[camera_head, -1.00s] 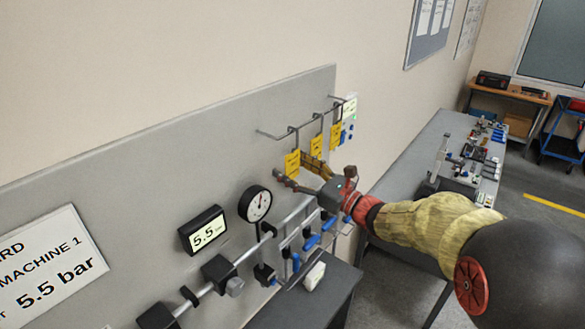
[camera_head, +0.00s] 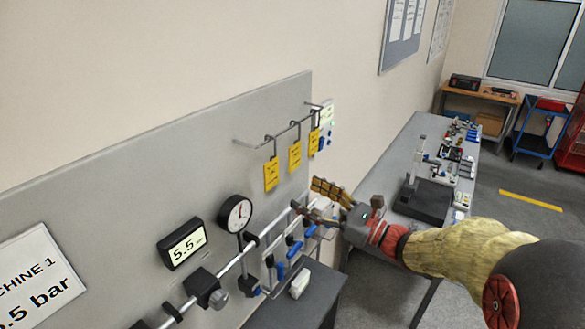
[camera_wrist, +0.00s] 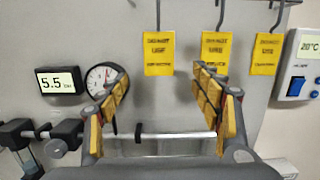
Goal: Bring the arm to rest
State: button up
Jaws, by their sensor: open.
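My gripper (camera_head: 312,200) is open and empty in the head view, in front of the grey panel (camera_head: 150,150), below and to the right of the yellow tags. Its arm reaches in from the lower right. In the wrist view my gripper (camera_wrist: 165,100) has its two yellow-padded fingers spread wide. The panel, a metal pipe (camera_wrist: 160,136) and three hanging yellow tags (camera_wrist: 158,54) show beyond them. Nothing is between the fingers. I cannot tell from the views how close the fingertips are to the panel.
A round gauge (camera_head: 236,214) and a 5.5 display (camera_head: 182,244) sit on the panel, left of my gripper. Blue-handled valves (camera_head: 292,248) are below it. A grey table (camera_head: 402,165) with parts stands behind the arm. Floor is clear at the right, around a yellow stripe (camera_head: 530,200).

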jog(key=s+a+f+n+g+h+b, duration=0.3)
jog(key=s+f+n+g+h, duration=0.2)
jog(key=s+f+n+g, duration=0.85)
jog(key=s+d+f+n+t+h+b, duration=0.3)
jog(key=s+d+f+n+h+b, duration=0.2)
jog(key=s+d+f+n+b, duration=0.1)
jog(key=s+d+f+n+t+h+b, duration=0.4)
jog(key=s+d+f+b, duration=0.3)
jog(key=s+b, duration=0.4)
jog(key=shift+s+f+n+h+b, duration=0.2)
jog(key=shift+f+n+h+b, duration=0.55)
jog(key=shift+n, duration=0.1)
